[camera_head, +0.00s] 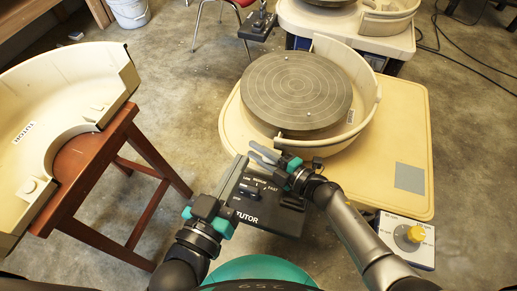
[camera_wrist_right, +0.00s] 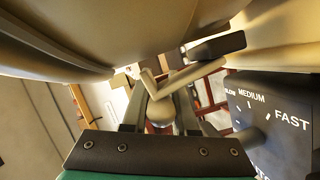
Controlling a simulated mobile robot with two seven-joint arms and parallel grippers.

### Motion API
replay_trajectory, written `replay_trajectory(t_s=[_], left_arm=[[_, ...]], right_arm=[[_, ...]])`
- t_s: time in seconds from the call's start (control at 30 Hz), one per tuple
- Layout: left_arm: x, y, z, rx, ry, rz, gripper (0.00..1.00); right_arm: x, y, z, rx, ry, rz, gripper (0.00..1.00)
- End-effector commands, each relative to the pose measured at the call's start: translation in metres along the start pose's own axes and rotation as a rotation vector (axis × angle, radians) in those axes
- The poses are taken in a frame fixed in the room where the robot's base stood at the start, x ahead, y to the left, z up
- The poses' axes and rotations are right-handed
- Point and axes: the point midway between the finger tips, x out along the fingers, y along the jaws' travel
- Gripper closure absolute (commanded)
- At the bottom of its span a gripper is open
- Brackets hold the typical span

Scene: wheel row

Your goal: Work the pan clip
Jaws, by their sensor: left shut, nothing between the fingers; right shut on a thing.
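The pan clip (camera_wrist_right: 182,79) shows in the right wrist view as a pale bent lever with a black end, below the splash pan (camera_wrist_right: 150,22). My right gripper (camera_head: 260,153) is at the near side of the splash pan (camera_head: 373,112). It is shut on the clip's lower part, which lies between its fingers in the right wrist view (camera_wrist_right: 160,112). The fingers hide most of the clip in the head view. My left gripper (camera_head: 232,172) is shut and empty, over the left side of the black control box (camera_head: 265,213).
The grey wheel head (camera_head: 297,90) sits inside the pan on a cream table (camera_head: 400,150). A pan half (camera_head: 75,65) rests on a wooden stool (camera_head: 125,120) at left. Bare floor lies between stool and wheel.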

Motion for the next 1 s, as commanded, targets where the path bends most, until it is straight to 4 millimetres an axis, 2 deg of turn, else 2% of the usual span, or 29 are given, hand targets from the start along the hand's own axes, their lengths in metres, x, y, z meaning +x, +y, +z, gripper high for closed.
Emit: replay_trajectory(t_s=[0.5, 0.93, 0.97, 1.0], left_arm=[[0.0, 0.001, -0.003, -0.005, 0.016, 0.003, 1.0], [-0.001, 0.002, -0.002, -0.006, 0.014, 0.003, 1.0], [-0.001, 0.002, -0.002, -0.006, 0.014, 0.003, 1.0], [-0.001, 0.002, -0.002, -0.006, 0.014, 0.003, 1.0]], right_arm=[[-0.004, -0.011, -0.008, -0.257, -0.002, 0.106, 1.0], [-0.004, -0.012, -0.009, -0.285, -0.002, 0.117, 1.0], [-0.004, -0.012, -0.009, -0.285, -0.002, 0.117, 0.71], [-0.004, -0.012, -0.009, -0.285, -0.002, 0.117, 0.67]])
